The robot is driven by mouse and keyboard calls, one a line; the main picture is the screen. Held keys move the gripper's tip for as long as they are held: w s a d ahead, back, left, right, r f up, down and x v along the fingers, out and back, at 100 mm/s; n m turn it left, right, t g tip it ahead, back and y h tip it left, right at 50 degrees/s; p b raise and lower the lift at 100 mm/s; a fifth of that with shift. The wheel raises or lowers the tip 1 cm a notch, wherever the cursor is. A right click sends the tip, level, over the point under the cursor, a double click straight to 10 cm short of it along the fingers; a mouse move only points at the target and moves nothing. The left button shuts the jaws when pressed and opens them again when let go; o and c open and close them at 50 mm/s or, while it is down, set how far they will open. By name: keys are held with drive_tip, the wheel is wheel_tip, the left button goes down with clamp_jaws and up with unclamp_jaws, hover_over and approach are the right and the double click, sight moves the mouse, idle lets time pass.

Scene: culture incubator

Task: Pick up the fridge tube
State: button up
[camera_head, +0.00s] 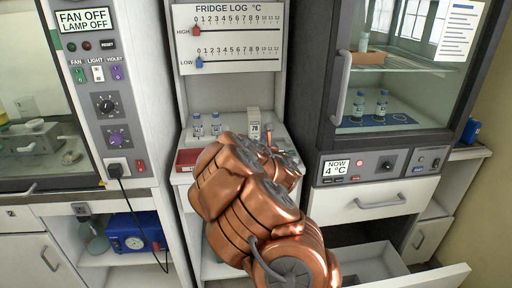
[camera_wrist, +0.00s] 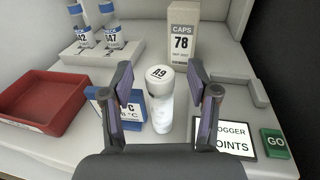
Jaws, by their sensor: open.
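A white-capped tube (camera_wrist: 160,100) stands upright on the white counter (camera_wrist: 60,152) in the wrist view, with a mark on its cap that looks like "R9". I take it to be the fridge tube. My gripper (camera_wrist: 160,73) is open, with one dark finger on each side of the tube's top. I see a gap between tube and fingers. A blue-and-white block marked "°C" (camera_wrist: 131,111) is just behind the left finger, close to the tube. In the head view my copper-coloured arm hides the gripper and most of this spot.
Two blue-labelled vials (camera_wrist: 110,27) stand in a white rack (camera_wrist: 78,54). A red tray (camera_wrist: 40,103) is at left, a "CAPS 78" box (camera_wrist: 182,42) behind. A logger panel (camera_wrist: 235,141) and green GO button (camera_wrist: 275,143) are at right. An open drawer (camera_head: 375,266) juts out.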

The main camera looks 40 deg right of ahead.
drive_tip(key=shift+w+d, duration=0.25)
drive_tip(key=shift+w, duration=0.15)
clamp_jaws()
idle(0.4)
